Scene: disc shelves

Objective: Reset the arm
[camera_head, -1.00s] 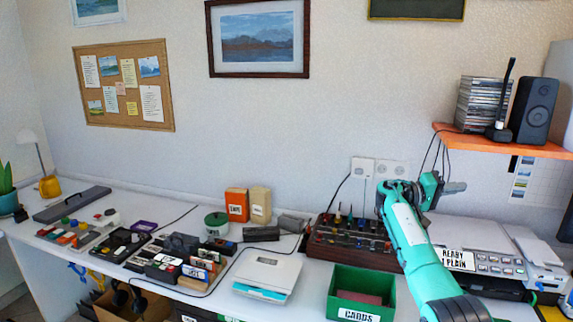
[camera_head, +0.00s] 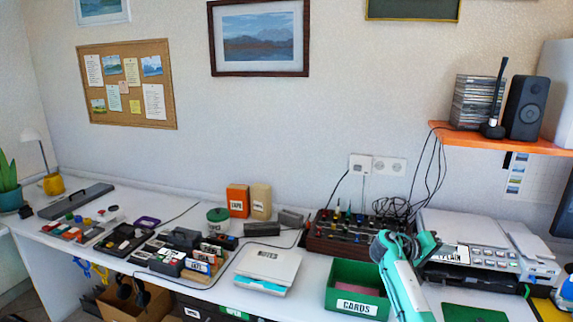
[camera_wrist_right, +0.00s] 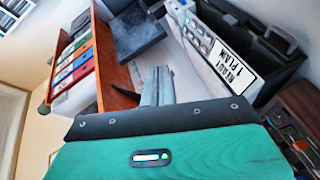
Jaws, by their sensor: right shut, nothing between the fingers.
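My right arm, teal and white, rises from the bottom right of the head view. In the right wrist view the two grey fingers (camera_wrist_right: 157,75) lie together, shut and empty. Beyond them are the orange shelf (camera_wrist_right: 110,70) and the printer's READY PLAIN label (camera_wrist_right: 230,68). My left gripper is not in view.
A rack of small tools (camera_head: 340,245) stands behind the CARDS box. The orange shelf (camera_head: 500,137) with speaker (camera_head: 527,107) overhangs the right side.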

